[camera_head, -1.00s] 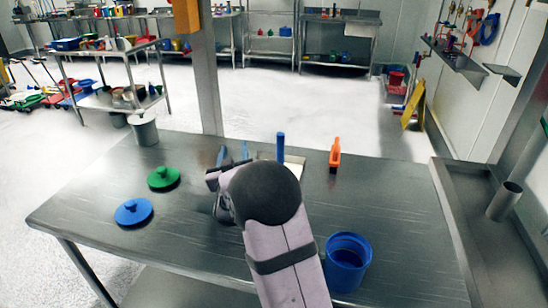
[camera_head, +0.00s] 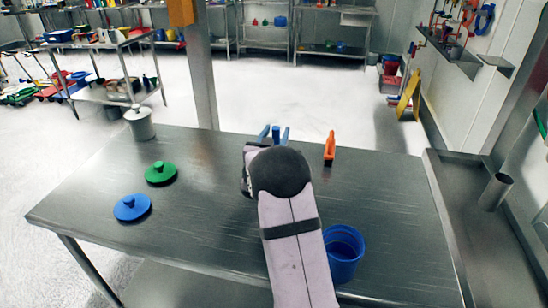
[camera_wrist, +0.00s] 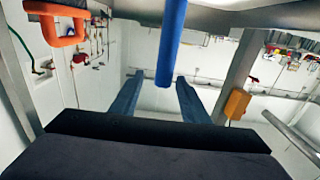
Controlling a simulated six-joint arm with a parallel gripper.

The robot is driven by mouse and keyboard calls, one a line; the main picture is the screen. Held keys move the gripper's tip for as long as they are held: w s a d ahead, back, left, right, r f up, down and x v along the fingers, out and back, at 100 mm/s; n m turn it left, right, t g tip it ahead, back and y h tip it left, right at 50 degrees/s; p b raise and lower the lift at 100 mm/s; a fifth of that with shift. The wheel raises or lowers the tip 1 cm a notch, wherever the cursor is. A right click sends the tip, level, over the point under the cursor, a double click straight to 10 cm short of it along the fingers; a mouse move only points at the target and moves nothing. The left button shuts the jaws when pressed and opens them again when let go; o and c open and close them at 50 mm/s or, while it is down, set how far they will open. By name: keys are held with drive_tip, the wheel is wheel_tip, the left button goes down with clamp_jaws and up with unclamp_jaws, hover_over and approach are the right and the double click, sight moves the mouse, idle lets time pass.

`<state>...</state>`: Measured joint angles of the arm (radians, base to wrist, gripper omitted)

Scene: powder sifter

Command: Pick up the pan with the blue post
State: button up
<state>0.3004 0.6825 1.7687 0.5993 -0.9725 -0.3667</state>
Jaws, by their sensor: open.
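The blue post (camera_head: 276,132) stands upright at the back middle of the table, between the two fingers in the head view. My gripper (camera_head: 275,129) is open, with one blue finger on each side of the post and no clear contact. In the wrist view, which is upside down, the blue post (camera_wrist: 172,40) comes down from the top edge and its end lies between the open fingertips of my gripper (camera_wrist: 158,76). The pan itself is hidden behind my arm in the head view.
An orange-handled thing (camera_head: 330,149) stands close right of the post; it also shows in the wrist view (camera_wrist: 62,25). A blue container (camera_head: 343,254) is at the front right. Green (camera_head: 161,173) and blue (camera_head: 132,208) lids and a grey canister (camera_head: 140,124) are left.

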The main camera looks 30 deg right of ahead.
drive_tip(key=shift+p+x, duration=0.85)
drive_tip(key=shift+x, duration=1.1)
drive_tip(key=shift+w+d, duration=0.25)
drive_tip(key=shift+w, duration=0.35)
drive_tip(key=shift+c, duration=0.7)
clamp_jaws()
drive_tip(key=shift+w+r, duration=0.1)
drive_tip(key=shift+r, duration=0.15)
